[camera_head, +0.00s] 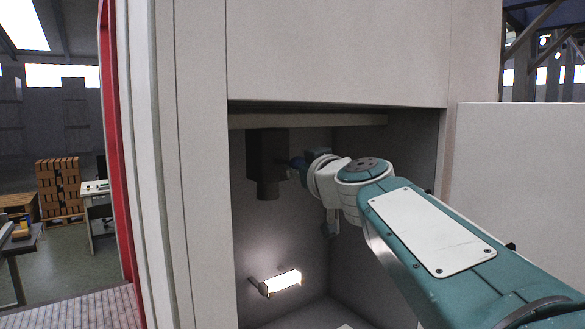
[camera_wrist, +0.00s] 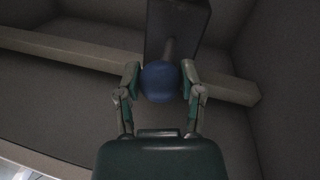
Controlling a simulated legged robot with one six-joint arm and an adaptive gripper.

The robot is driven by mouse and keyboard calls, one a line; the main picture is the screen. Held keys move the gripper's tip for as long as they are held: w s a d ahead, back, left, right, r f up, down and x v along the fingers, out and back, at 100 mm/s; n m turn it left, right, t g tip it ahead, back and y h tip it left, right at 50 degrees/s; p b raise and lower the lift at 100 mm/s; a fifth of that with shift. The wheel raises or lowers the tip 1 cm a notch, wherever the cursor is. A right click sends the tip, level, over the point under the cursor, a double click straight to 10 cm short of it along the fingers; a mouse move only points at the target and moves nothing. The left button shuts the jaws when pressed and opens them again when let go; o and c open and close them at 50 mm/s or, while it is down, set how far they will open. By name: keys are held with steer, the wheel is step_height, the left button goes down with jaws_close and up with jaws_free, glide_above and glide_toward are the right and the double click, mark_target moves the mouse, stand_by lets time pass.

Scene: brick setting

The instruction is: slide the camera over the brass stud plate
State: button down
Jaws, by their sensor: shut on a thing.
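The camera (camera_head: 267,154) is a dark box with a short cylinder pointing down. It is upright just under a pale beam (camera_head: 345,121) in the recess; I cannot tell whether it touches the beam. In the wrist view the dark box (camera_wrist: 185,20) is at the top, with a rod ending in a blue round knob (camera_wrist: 160,86). My gripper (camera_wrist: 160,78) is shut on this knob, one finger on each side. In the head view, my gripper (camera_head: 303,164) is at the box's right side. I cannot make out the brass stud plate in either view.
The recess has grey walls and a wide pale panel (camera_head: 336,52) above its opening. A lit lamp (camera_head: 277,283) is low on the back wall. The beam also crosses the wrist view (camera_wrist: 70,50). Open space lies below the camera. A red post (camera_head: 116,150) stands outside at left.

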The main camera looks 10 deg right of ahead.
steer(key=c, duration=0.5)
jaws_free()
steer(key=shift+a, duration=0.15)
steer(key=shift+o, duration=1.4)
steer(key=shift+s+a+r, duration=0.1)
steer(key=shift+a, duration=0.2)
steer(key=shift+s+d, duration=0.1)
steer(key=shift+d, duration=0.1)
steer(key=s+d, duration=0.1)
steer(key=s, duration=1)
steer(key=shift+s+d, duration=0.3)
steer(key=shift+d, duration=0.05)
